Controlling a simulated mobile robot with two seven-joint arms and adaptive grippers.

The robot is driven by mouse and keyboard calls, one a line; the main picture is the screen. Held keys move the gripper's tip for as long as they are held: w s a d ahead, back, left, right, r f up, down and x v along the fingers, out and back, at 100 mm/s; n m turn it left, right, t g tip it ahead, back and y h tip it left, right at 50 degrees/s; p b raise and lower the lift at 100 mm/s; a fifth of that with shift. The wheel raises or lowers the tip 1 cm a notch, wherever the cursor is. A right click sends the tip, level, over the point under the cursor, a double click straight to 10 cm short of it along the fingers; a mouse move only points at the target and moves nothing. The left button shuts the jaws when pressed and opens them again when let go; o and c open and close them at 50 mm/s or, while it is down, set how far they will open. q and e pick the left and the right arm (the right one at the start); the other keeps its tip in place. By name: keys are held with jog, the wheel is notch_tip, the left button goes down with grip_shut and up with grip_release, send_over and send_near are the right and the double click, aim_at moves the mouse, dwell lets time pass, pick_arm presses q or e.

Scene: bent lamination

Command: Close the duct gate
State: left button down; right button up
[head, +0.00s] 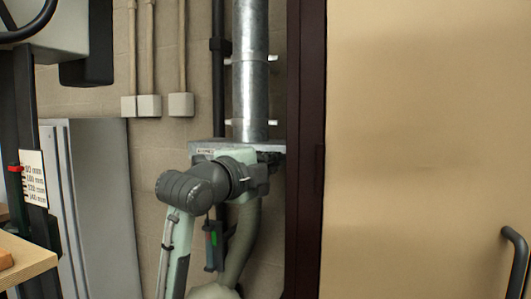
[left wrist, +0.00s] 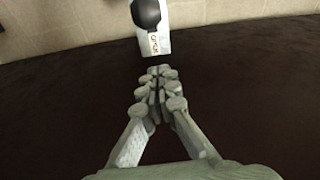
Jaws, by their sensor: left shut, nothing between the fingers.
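The duct gate (head: 205,147) is a flat grey metal body with a small label, set across the foot of the round metal duct (head: 250,85). My left gripper (head: 264,168) is in front of its right part and hides much of it. In the left wrist view, a black knob (left wrist: 146,13) stands over a white plate (left wrist: 157,42) with dark lettering that I cannot read surely. My left gripper (left wrist: 158,84) is shut and empty there, its fingertips just below the plate. Whether they touch anything is unclear. My right gripper is not in view.
A dark brown post (head: 305,120) stands close to the right of the duct, beside a wide tan panel (head: 425,130). A flexible hose (head: 247,230) hangs below the gate, near a small button box (head: 211,245). A grey cabinet (head: 105,200) stands at left.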

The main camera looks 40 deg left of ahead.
pick_arm(q)
jog(key=w+a, duration=0.1)
jog(key=a, duration=0.1)
jog(key=w+a, duration=0.1)
jog(key=a, duration=0.1)
jog(key=shift+w+f+p, duration=0.1)
jog(key=shift+p, duration=0.25)
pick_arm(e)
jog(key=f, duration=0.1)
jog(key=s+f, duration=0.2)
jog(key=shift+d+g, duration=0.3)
